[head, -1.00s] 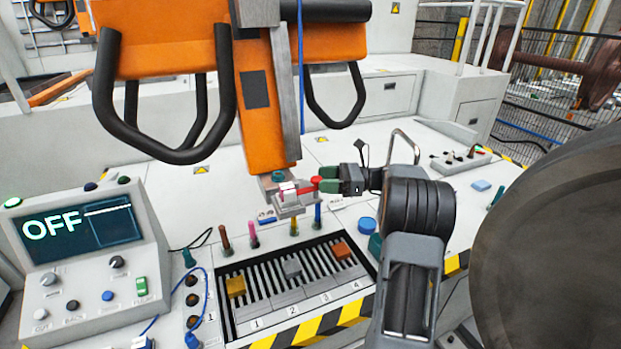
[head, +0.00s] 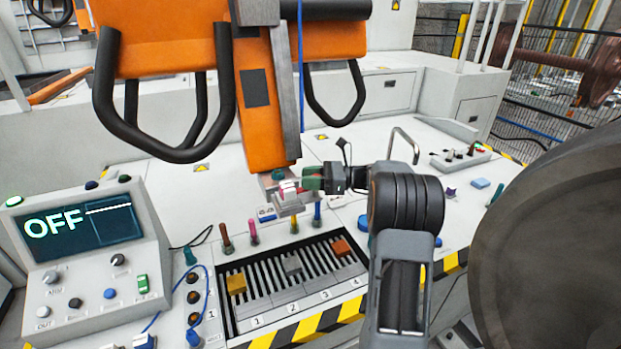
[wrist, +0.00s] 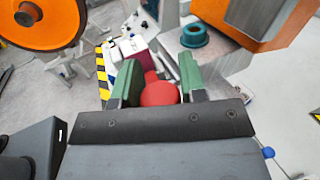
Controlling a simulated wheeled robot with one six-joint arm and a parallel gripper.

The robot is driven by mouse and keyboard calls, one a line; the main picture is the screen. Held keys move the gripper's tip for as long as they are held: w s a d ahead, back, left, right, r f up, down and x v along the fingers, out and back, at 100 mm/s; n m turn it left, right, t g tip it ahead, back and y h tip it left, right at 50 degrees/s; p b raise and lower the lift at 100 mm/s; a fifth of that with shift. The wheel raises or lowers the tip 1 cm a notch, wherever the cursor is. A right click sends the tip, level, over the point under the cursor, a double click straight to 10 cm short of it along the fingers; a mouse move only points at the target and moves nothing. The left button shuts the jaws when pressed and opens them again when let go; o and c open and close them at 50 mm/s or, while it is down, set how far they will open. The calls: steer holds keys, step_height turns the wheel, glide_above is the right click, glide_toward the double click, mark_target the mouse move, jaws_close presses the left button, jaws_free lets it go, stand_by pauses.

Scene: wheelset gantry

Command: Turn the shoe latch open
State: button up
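The shoe (head: 291,200) is a small grey block at the lower end of the orange hanging arm (head: 262,130). A pinkish-red part (head: 288,186) sits on it. In the wrist view the latch's red rounded knob (wrist: 158,94) lies between the green fingers of my gripper (wrist: 160,76). The fingers stand apart on either side of the knob and look open around it; any contact is hard to make out. In the head view my gripper (head: 312,179) reaches in from the right, and its fingers hide the knob.
A control box (head: 85,255) reading OFF stands at the left. A slotted tray (head: 290,280) with coloured blocks lies below the shoe, with several coloured pegs behind it. Black loop handles (head: 165,150) hang close by. A large dark round body (head: 555,240) fills the right.

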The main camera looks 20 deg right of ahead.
steer(key=c, duration=0.5)
steer(key=shift+o, duration=0.2)
steer(key=shift+r+m+t, duration=0.1)
steer(key=shift+m+t, duration=0.2)
steer(key=shift+t, duration=0.1)
steer(key=shift+w+m+t+h+p, duration=0.15)
steer(key=shift+m+t+h+p, duration=0.15)
steer(key=shift+m+t+h, duration=0.6)
steer(key=m+t+h+b, duration=0.2)
steer(key=m+h+b, duration=0.3)
steer(key=b, duration=0.5)
steer(key=d+m+t+h+b, duration=0.1)
steer(key=m+t+h+b, duration=0.2)
steer(key=m+h+b, duration=0.2)
steer(key=w+d+m+t+h+b, duration=0.1)
steer(key=m+h+b, duration=0.3)
steer(key=h+b, duration=0.6)
steer(key=shift+f+m+t+h+b, duration=0.35)
steer(key=shift+t+b, duration=0.35)
steer(key=shift+b, duration=2.7)
steer(key=shift+s+d+r+m+g+h+b, duration=0.15)
steer(key=shift+m+h+b, duration=0.15)
steer(key=shift+h+b, duration=0.15)
steer(key=shift+w+d+m+g+h+b, duration=0.15)
steer(key=shift+m+h+b, duration=0.15)
steer(key=shift+b, duration=0.15)
